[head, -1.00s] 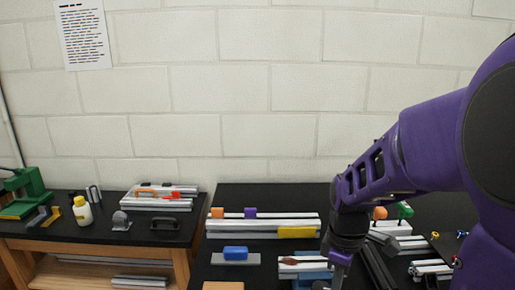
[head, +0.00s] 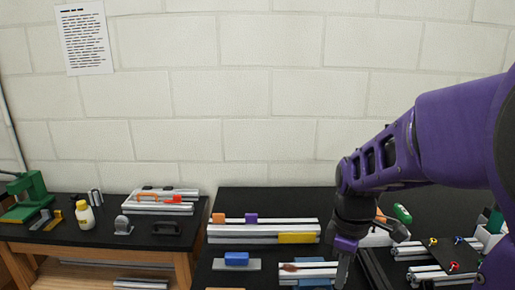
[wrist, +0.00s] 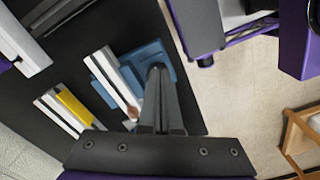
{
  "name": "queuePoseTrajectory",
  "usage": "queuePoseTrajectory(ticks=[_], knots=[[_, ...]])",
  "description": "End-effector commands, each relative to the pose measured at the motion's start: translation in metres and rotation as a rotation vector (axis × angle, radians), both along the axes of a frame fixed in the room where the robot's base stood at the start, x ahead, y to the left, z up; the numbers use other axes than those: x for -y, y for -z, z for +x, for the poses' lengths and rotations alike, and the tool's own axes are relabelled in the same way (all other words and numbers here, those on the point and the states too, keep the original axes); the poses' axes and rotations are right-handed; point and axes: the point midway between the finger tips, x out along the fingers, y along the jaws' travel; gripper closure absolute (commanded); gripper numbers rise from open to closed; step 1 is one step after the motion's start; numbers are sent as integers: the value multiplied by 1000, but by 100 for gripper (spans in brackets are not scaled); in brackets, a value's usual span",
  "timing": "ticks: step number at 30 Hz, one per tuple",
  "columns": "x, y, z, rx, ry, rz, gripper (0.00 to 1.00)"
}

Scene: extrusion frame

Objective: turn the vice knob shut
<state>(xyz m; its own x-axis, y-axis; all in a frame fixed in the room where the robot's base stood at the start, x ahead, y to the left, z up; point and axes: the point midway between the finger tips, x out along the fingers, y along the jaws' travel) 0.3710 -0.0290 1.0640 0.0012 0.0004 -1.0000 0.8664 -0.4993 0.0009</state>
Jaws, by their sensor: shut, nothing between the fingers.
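A blue vice (head: 300,283) stands near the front edge of the black table, with a silver extrusion (head: 320,271) lying along it. The blue vice also shows in the wrist view (wrist: 139,53), partly covered by my fingers. My gripper (head: 342,276) points down at the vice's right end in the head view. In the wrist view my gripper (wrist: 157,70) has its fingertips together over the blue body, with nothing held. I cannot make out the vice knob; the fingers may hide it. Contact with the vice cannot be told.
A brown-ended piece (head: 291,268) lies on the extrusion. Behind it are a long rail with a yellow block (head: 296,238) and a blue block (head: 237,259). A second table (head: 125,240) is at left.

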Motion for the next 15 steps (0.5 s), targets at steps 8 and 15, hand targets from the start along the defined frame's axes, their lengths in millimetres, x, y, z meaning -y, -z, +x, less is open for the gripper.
queuePoseTrajectory(ticks=[8,15], knots=[[0,-2,0,0,1,0,100],[-3,-2,0,-1,107,1,100]])
